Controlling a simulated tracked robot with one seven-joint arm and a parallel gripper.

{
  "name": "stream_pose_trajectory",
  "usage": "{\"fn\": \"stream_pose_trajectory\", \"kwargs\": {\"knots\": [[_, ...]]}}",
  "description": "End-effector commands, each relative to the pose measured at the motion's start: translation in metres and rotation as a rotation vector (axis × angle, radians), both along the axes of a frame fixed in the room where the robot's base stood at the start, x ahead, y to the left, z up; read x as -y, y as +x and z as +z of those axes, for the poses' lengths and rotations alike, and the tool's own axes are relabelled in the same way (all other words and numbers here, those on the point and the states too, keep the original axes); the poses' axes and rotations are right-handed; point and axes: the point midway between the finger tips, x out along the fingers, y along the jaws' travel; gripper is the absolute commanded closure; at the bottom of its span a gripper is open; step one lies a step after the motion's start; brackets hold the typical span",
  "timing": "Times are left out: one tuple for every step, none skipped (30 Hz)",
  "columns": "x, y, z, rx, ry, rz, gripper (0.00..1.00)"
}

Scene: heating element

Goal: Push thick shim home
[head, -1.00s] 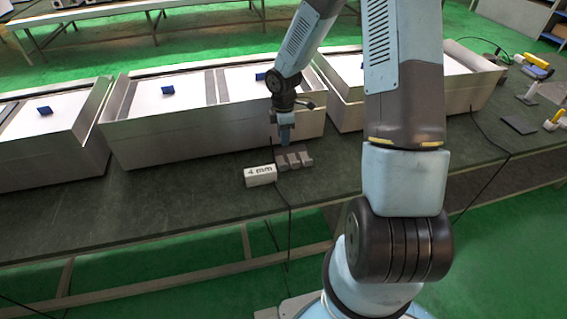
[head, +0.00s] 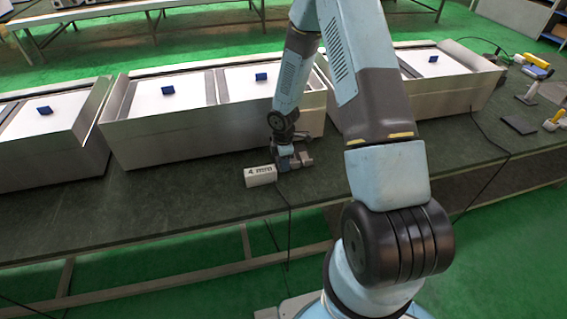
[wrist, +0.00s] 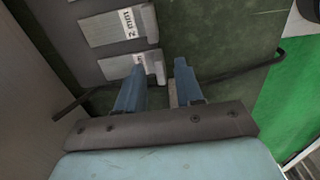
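My gripper (wrist: 160,75) points down at the bench in the wrist view, its two blue fingers apart with dark bench surface showing between them. A grey piece labelled 2 mm (wrist: 115,27) lies at the top left, apart from the fingers. A second grey labelled piece (wrist: 125,66) lies close to the left fingertip; its number is unclear. A narrow pale strip (wrist: 173,93) shows beside the right finger, mostly hidden. In the head view my gripper (head: 286,160) is low over the grey pieces (head: 304,160) and partly covers them. I cannot tell which piece is the thick shim.
A white block marked 4 mm (head: 261,176) stands left of my gripper. A long metal casing (head: 190,130) with white panels and blue tabs stands behind. A black cable (head: 289,220) hangs over the bench's front edge.

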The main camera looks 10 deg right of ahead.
Motion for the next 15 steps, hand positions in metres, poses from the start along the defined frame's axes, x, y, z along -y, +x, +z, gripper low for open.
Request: {"fn": "stream_pose_trajectory", "kwargs": {"knots": [[-0.0001,0.0002,-0.0027,0.0,0.0,0.0,0.64],[-0.0002,0.0003,-0.0039,0.001,0.0,0.0,0.64],[-0.0003,0.0004,-0.005,0.001,0.001,0.0,0.64],[-0.0003,0.0004,-0.0056,0.001,0.001,0.0,0.64],[-0.0003,0.0004,-0.0061,0.001,0.001,0.0,0.64],[-0.0003,0.0004,-0.0064,0.001,0.001,0.0,0.64],[-0.0002,0.0004,-0.0065,0.001,0.001,0.0,0.64],[-0.0002,0.0004,-0.0065,0.001,0.001,0.0,0.64],[-0.0002,0.0004,-0.0065,0.001,0.001,0.0,0.64],[-0.0002,0.0004,-0.0064,0.001,0.001,0.0,0.64],[-0.0002,0.0004,-0.0064,0.001,0.001,-0.001,0.64],[-0.0002,0.0004,-0.0064,0.001,0.0,-0.001,0.64],[-0.0001,0.0004,-0.0064,0.001,0.0,-0.001,0.66],[-0.0001,0.0003,-0.0064,0.001,0.0,-0.001,0.69],[-0.0001,0.0003,-0.0063,0.001,0.0,-0.001,0.72]]}}
